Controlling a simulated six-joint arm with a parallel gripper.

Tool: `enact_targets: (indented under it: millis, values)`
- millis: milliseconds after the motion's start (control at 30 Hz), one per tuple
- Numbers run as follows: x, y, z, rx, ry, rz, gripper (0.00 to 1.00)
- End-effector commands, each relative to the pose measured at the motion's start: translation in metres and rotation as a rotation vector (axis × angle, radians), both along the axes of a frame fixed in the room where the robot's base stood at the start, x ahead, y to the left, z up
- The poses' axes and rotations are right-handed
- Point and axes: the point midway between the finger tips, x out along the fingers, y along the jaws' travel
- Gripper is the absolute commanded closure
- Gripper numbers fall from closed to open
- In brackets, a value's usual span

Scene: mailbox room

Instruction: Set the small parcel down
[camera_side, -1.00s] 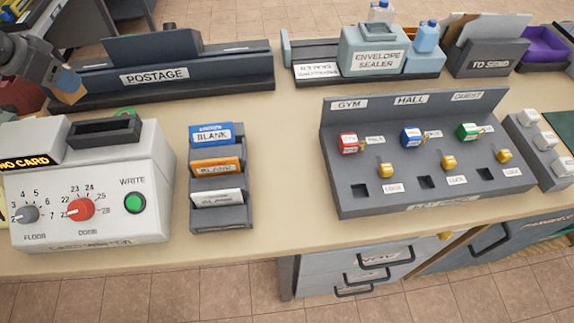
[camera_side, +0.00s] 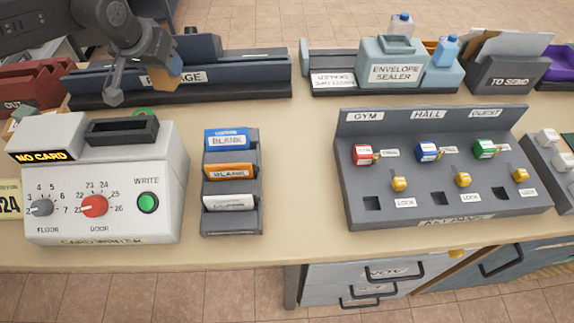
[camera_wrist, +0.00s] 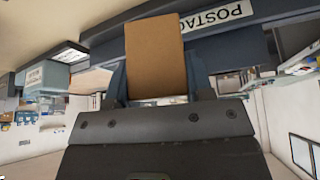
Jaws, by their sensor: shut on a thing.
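The small parcel is a plain brown box (camera_wrist: 155,55) between the two fingers of my gripper (camera_wrist: 158,86) in the wrist view. In the side view the parcel (camera_side: 170,76) shows partly, at the front of the dark blue postage unit (camera_side: 245,78), covering part of its label. My gripper (camera_side: 145,85) is shut on the parcel there, at the upper left. I cannot tell whether the parcel touches the postage unit or hangs in front of it.
The card writer (camera_side: 110,195) stands at the front left, below my gripper. A rack of blank cards (camera_side: 232,222) and a grey key panel (camera_side: 430,195) stand to the right. The envelope sealer (camera_side: 398,72) is at the back. Bare counter (camera_side: 300,165) lies between rack and panel.

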Motion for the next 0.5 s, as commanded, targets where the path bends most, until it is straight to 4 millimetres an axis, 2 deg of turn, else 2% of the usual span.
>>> enact_targets:
  millis: [33, 200, 400, 500]
  values:
    - [-0.006, -0.030, -0.004, 0.001, -0.001, -0.025, 0.82]
    - [-0.035, -0.114, -0.013, 0.006, -0.004, -0.071, 0.82]
    - [-0.087, -0.200, -0.025, 0.007, -0.018, -0.111, 0.82]
    - [-0.114, -0.232, -0.030, 0.006, -0.025, -0.124, 0.82]
